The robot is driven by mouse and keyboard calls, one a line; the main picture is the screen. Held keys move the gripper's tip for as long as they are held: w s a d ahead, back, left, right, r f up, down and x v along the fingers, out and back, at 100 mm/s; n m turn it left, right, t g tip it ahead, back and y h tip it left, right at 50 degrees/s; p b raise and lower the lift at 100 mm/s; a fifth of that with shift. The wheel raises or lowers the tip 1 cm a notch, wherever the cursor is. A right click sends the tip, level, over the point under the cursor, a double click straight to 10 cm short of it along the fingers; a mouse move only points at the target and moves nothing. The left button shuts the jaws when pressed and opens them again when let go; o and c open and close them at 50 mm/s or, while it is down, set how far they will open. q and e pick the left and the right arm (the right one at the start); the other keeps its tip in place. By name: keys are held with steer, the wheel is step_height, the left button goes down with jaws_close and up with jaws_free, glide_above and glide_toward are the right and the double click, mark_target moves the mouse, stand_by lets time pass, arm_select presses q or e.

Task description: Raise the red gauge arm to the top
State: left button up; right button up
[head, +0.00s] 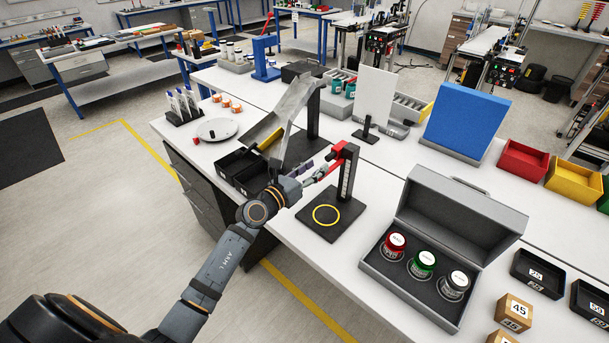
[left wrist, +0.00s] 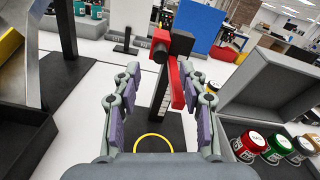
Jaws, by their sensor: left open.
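The gauge has a black post (head: 347,178) with a pale scale strip, standing on a black base (head: 315,224) with a yellow ring (head: 326,214). The red gauge arm (head: 339,152) joins near the top of the post and reaches out toward my left gripper (head: 318,172). In the left wrist view, the red arm (left wrist: 177,86) lies between the two spread fingers of my left gripper (left wrist: 160,76), closer to the right finger. A gap shows on the left side; I cannot tell whether the right finger touches it. My right gripper is out of view.
An open grey case (head: 412,270) with several lidded jars stands to the right. A metal chute (head: 290,105) and black bins (head: 240,168) stand behind and left of the gauge. A white panel (head: 374,98) and blue board (head: 466,120) stand farther back.

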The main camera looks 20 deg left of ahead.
arm_select(q)
steer(key=v, duration=0.5)
steer(key=shift+s, duration=0.2)
steer(key=shift+a+r, duration=0.1)
